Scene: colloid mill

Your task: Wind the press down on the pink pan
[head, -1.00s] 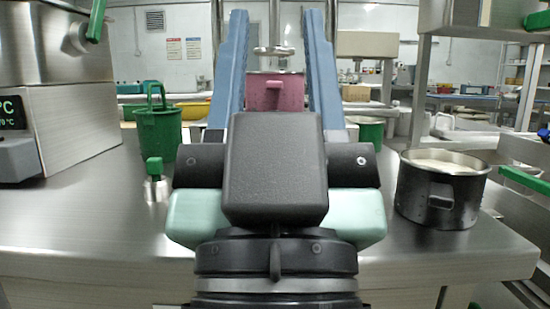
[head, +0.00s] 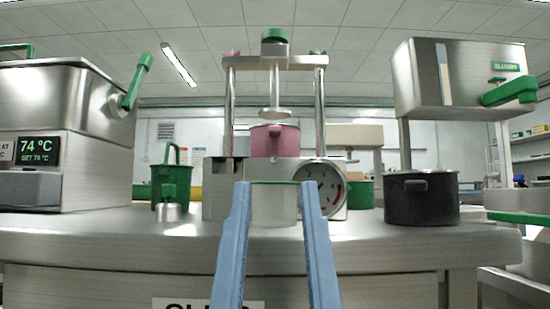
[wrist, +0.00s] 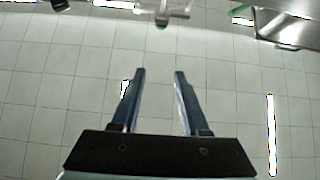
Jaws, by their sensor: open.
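The pink pan (head: 275,140) sits on the grey metal base (head: 310,167) of the press in the head view. The press has two upright posts (head: 229,105) and a crossbar (head: 276,61) with a green-topped piece (head: 275,36) at its middle. A round press plate (head: 275,114) hangs on its stem just above the pan, apart from its rim. My gripper (head: 275,185) is open, its blue fingers pointing up in front of the press, lower than the pan. In the wrist view its fingers (wrist: 154,72) are apart with nothing between them.
A metal cup with a green rim (head: 274,206) shows between my fingers, farther back. A dial (head: 321,189) is on the press's right. A green bucket (head: 171,178) stands left and a dark pot (head: 421,199) right on the steel counter (head: 130,230). The wrist view shows ceiling tiles.

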